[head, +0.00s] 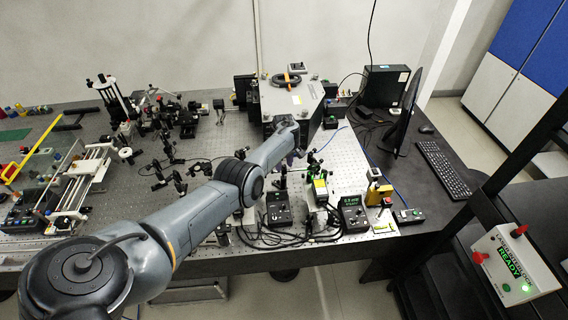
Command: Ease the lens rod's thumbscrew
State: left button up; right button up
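My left arm reaches from the lower left across the optical bench (349,160). Its wrist ends in front of the large grey spectrometer housing (290,97). My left gripper (294,153) points down there among small dark optic mounts, and its fingers are too small and hidden to read. Several posts and mounts (315,162) with green parts stand just right of it. I cannot make out which rod is the lens rod, nor its thumbscrew; the arm covers part of that area. My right gripper is not in view.
Meters (354,212) and (279,208) with loose black cables stand along the front edge. A monitor (408,112) and keyboard (443,169) are at right. A laser interlock box reading READY (513,266) is lower right. Clear acrylic apparatus (85,175) stands left.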

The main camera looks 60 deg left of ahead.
aim_at(284, 165)
pick_arm(q)
jog(key=shift+r, duration=0.1)
notch_tip(284, 165, up, 11)
jog(key=p, duration=0.2)
jog(key=shift+f+p, duration=0.2)
jog(key=shift+p, duration=0.1)
dwell(0.5)
